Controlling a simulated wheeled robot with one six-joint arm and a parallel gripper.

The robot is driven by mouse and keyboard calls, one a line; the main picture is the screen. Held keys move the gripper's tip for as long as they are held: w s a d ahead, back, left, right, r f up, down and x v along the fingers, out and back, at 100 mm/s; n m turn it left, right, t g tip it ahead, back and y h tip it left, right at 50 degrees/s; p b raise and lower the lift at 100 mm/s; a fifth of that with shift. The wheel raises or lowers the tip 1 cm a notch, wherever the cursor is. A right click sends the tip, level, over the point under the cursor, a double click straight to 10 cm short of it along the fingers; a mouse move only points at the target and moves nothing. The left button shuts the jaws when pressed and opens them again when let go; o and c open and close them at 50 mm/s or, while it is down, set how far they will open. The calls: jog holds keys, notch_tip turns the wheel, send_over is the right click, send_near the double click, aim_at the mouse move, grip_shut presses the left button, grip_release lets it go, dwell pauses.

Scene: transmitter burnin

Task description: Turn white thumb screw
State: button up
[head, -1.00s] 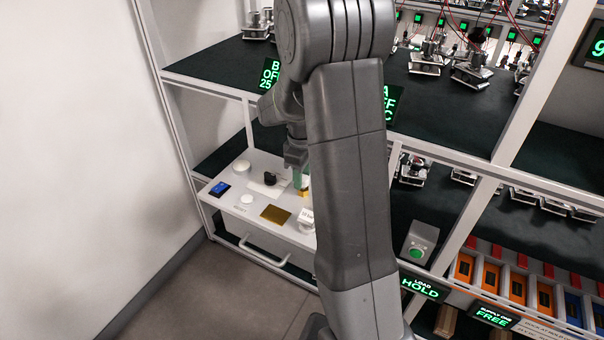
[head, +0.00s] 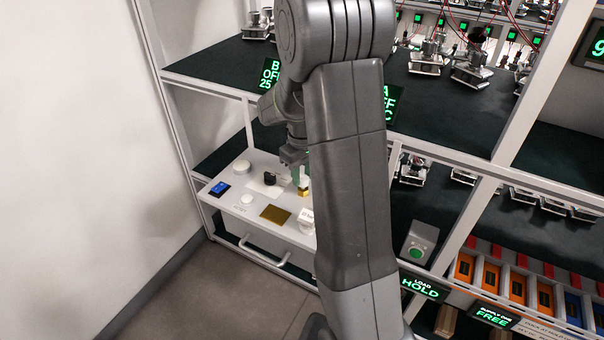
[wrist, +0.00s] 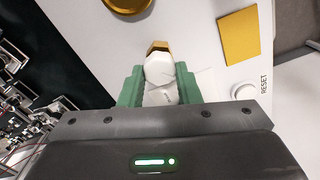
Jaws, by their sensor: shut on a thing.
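The white thumb screw (wrist: 160,68) lies between my gripper's green fingers in the wrist view, with a brass hexagonal part at its far end. My gripper (wrist: 159,76) is shut on it, one finger on each side. In the head view my gripper (head: 298,168) is over the right part of a white panel (head: 222,203), with the white piece (head: 304,178) showing beside a finger and brass below it. My arm hides part of the panel's right side.
The panel carries a blue display (head: 219,189), a black knob (head: 270,178), a white button (head: 246,199), a gold plate (head: 275,213) and a white block (head: 306,218). A handle (head: 265,249) is below. Shelf posts and a dark shelf stand close to my arm.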

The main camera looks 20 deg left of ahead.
aim_at(303, 177)
jog(key=m, duration=0.5)
jog(key=shift+w+m, duration=0.1)
jog(key=shift+m, duration=0.2)
jog(key=shift+d+m, duration=0.1)
jog(key=shift+m, duration=2.1)
jog(key=o, duration=1)
notch_tip(303, 177, up, 14)
jog(key=shift+f, duration=0.1)
